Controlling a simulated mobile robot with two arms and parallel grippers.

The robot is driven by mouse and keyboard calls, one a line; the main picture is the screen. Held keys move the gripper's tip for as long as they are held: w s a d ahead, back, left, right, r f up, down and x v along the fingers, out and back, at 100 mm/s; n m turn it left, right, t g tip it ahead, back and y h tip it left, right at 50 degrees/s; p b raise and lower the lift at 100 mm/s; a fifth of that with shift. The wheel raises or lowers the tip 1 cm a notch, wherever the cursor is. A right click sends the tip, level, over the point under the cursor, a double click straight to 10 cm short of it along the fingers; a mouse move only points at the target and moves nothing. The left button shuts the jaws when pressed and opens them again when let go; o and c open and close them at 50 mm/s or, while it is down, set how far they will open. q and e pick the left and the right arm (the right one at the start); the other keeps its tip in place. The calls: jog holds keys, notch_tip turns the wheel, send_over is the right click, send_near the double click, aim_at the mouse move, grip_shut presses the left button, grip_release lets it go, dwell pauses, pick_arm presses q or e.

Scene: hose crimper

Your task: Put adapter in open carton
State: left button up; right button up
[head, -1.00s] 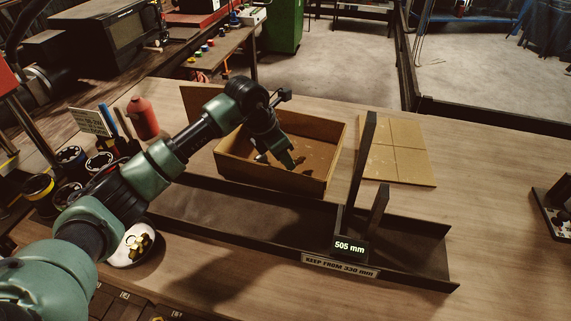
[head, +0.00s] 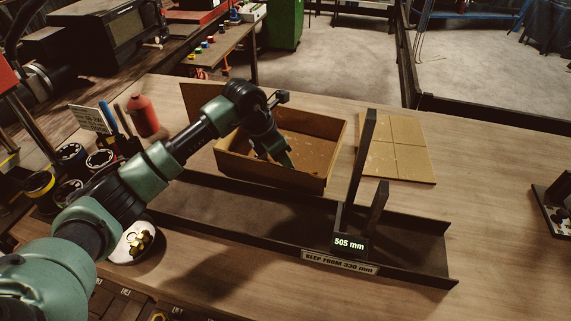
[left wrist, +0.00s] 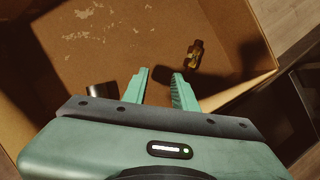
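The open carton (head: 318,181) stands on the bench behind the long dark trough. My left gripper (head: 282,162) reaches down inside it. A short grey cylinder (left wrist: 102,90) shows left of the fingers, partly hidden by the gripper body. My right gripper is not in view.
A white bowl (head: 128,252) with brass fittings stands in front of the trough (head: 220,205). Two dark uprights and a 505 mm display (head: 349,244) stand at its right. A flat cardboard piece (head: 400,150) lies right of the carton. A red bottle (head: 143,118) stands left.

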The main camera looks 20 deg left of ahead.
pick_arm(q)
jog(key=b+v, duration=0.2)
jog(key=v, duration=0.8)
jog(key=shift+b, duration=0.35)
